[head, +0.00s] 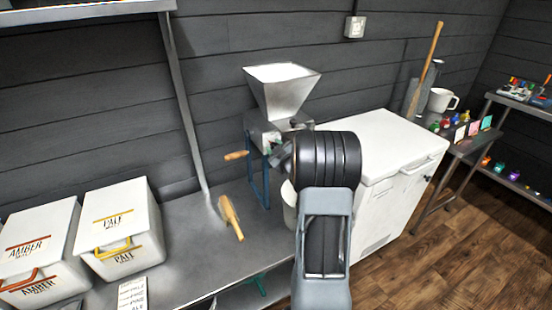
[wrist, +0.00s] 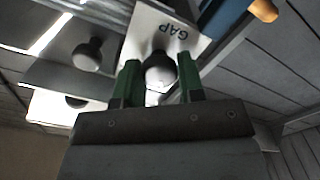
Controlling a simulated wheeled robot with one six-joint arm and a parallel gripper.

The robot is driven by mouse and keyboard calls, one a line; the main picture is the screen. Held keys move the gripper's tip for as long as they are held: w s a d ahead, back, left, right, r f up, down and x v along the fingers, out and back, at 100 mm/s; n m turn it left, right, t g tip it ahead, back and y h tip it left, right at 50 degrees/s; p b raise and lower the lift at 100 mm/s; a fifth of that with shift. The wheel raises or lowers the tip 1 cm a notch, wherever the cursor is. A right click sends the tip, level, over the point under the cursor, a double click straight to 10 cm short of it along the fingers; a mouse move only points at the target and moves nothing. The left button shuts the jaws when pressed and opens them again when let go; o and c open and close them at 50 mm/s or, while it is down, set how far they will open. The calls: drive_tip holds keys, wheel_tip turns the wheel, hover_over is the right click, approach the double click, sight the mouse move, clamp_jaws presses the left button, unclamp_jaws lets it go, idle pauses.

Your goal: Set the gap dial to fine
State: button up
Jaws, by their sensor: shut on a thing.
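The grain mill (head: 282,98) with its metal hopper stands on a blue frame on the steel bench. In the wrist view the gap dial (wrist: 160,72) is a dark rounded knob below a white plate (wrist: 192,28) marked GAP, which reads upside down. My gripper (wrist: 158,76) has its two green fingers on either side of this knob, shut on it. The dial's scale and pointer cannot be read, so its setting is unclear. In the head view my arm hides the dial and most of the gripper.
Another round knob (wrist: 88,53) sits left of the dial. The mill's wooden crank handle (head: 236,155) sticks out left. A wooden scoop (head: 231,217) and the AMBER bin (head: 38,240) and PALE bin (head: 120,225) are on the bench. A white chest (head: 385,145) stands right.

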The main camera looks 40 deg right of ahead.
drive_tip(key=shift+f+n+b, duration=0.15)
drive_tip(key=shift+n+b, duration=0.65)
drive_tip(key=shift+b, duration=0.3)
drive_tip(key=o, duration=0.9)
drive_tip(key=s, duration=0.4)
drive_tip(key=s+a, duration=0.1)
drive_tip(key=s, duration=0.4)
drive_tip(key=s+a, duration=0.1)
drive_tip(key=s, duration=0.3)
drive_tip(key=shift+s, duration=0.4)
